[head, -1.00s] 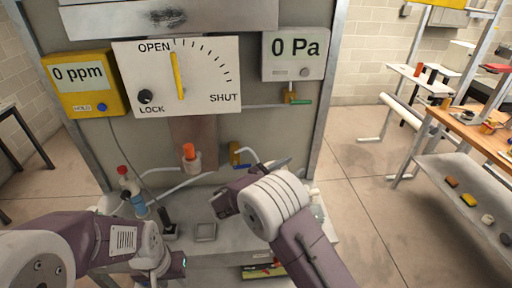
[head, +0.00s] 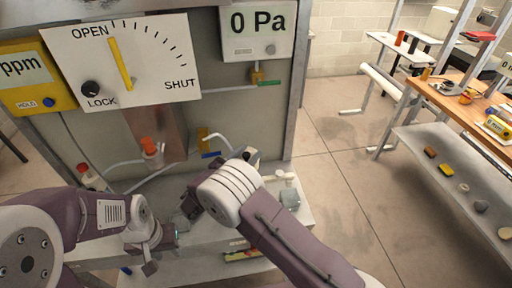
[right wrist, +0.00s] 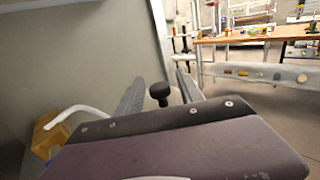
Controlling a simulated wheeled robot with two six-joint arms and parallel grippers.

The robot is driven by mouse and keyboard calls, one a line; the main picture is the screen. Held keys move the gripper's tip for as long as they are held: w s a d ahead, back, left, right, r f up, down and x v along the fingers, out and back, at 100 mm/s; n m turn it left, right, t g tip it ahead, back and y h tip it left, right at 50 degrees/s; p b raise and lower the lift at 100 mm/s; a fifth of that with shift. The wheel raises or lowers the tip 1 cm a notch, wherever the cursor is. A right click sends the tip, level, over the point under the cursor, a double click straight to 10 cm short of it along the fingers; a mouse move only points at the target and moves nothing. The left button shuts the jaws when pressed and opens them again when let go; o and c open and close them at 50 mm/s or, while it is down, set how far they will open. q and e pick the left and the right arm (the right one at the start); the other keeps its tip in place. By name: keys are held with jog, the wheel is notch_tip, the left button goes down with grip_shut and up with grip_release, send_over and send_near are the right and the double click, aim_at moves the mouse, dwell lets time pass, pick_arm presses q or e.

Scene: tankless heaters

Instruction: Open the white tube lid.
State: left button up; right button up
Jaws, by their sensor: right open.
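A small white-topped object (head: 286,177) stands at the right end of the grey shelf, just right of my right gripper; I cannot tell whether it is the white tube lid. My right gripper (head: 248,157) is mostly hidden behind its own wrist in the head view. In the right wrist view its two fingers (right wrist: 158,88) are apart, with a black round knob (right wrist: 158,91) showing between them. I cannot tell whether they touch it. My left gripper (head: 165,240) is low, at the shelf's front; its fingers are too unclear to read.
A panel behind the shelf carries a dial (head: 122,62), a yellow meter (head: 28,80) and a 0 Pa gauge (head: 257,32). An orange-capped fitting (head: 151,150) and a brass valve (head: 207,140) stick out of it. Open floor (head: 345,190) lies right, before a wooden bench (head: 462,110).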

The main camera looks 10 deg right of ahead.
jog(key=shift+s+a+r, duration=0.1)
jog(key=shift+s+a, duration=0.05)
jog(key=shift+a, duration=0.1)
jog(key=shift+s+a+r, duration=0.15)
jog(key=shift+s+a, duration=0.05)
jog(key=shift+s, duration=0.05)
jog(key=c, duration=0.4)
jog(key=shift+s, duration=0.1)
jog(key=c, duration=0.5)
grip_shut()
